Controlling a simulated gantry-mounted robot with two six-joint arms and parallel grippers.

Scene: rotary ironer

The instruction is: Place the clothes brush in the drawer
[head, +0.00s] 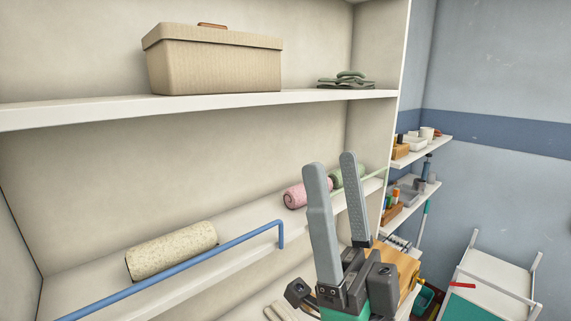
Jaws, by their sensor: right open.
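My right gripper (331,162) is in front of the shelving, its two grey fingers pointing up and apart. It is open with nothing between the fingers. I cannot make out a clothes brush or a drawer in this view. A wooden-coloured piece (399,266) shows partly behind the gripper body, too hidden to identify. My left gripper is not in view.
A lidded beige box (215,67) and folded green cloth (346,81) sit on the upper shelf. A white cart (492,282) stands right.

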